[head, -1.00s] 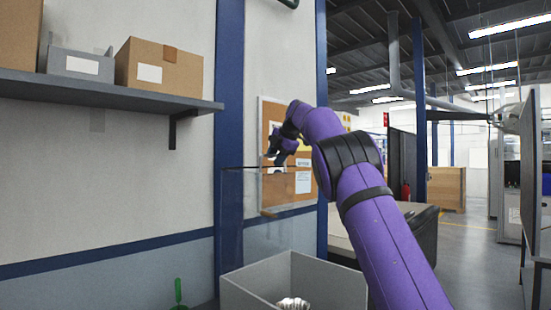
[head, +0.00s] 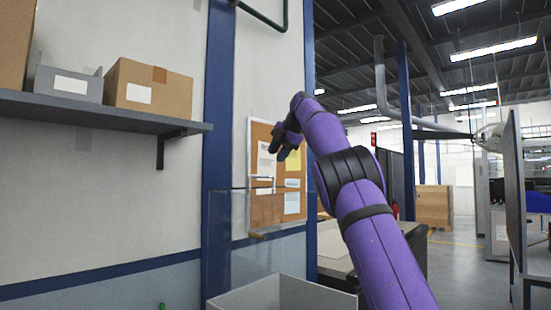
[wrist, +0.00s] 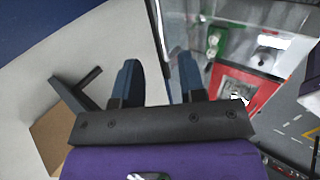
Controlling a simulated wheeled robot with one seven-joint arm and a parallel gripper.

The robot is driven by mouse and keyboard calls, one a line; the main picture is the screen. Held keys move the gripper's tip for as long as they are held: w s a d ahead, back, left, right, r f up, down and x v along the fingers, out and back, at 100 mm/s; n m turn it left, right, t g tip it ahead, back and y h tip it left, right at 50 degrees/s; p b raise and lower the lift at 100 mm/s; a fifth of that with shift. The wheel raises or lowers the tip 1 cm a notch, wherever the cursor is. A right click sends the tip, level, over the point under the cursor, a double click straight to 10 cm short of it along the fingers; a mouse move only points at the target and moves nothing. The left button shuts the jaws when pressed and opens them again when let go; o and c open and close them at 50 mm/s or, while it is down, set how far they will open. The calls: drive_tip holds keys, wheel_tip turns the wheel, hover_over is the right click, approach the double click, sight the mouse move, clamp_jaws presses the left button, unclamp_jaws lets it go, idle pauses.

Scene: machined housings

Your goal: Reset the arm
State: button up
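My purple arm (head: 370,230) reaches up and away from the lower right in the head view. My gripper (head: 283,143) is small and dark there, in front of the cork board, and its finger gap is hard to judge. In the wrist view my gripper (wrist: 159,75) shows two dark blue fingers standing apart. Nothing is seen between them, so it is open and empty.
A grey bin (head: 285,293) is at the bottom edge. A clear panel (head: 228,235) stands behind it. A shelf (head: 100,113) with a cardboard box (head: 148,86) is on the left wall. The cork board (head: 265,208) hangs behind my gripper. The wrist view shows a red surface (wrist: 262,92).

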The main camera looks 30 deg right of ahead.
idle(0.4)
drive_tip(key=s+a+r+m+t+y, duration=0.1)
drive_tip(key=s+r+t+y, duration=0.2)
drive_tip(key=r, duration=0.4)
drive_tip(key=s+a+r+m+t+y, duration=0.1)
drive_tip(key=s+r+t+y, duration=0.15)
drive_tip(key=r+t, duration=0.4)
drive_tip(key=s+d+m+t+h, duration=0.3)
drive_tip(key=s+m+t+h, duration=0.1)
drive_tip(key=s+m+h, duration=0.6)
drive_tip(key=s+a+f+m+g, duration=0.3)
drive_tip(key=s+a+f+g, duration=0.2)
drive_tip(key=s+f, duration=0.6)
drive_tip(key=s+a+f+m+g+y, duration=0.1)
drive_tip(key=s+a+f+m+g, duration=0.2)
drive_tip(key=s+f, duration=0.8)
drive_tip(key=s+a+f+m+g+y, duration=0.1)
drive_tip(key=s+a+f+m+g, duration=0.3)
drive_tip(key=f, duration=1.7)
drive_tip(key=s+a+g, duration=0.3)
drive_tip(key=s, duration=0.5)
drive_tip(key=shift+f, duration=0.4)
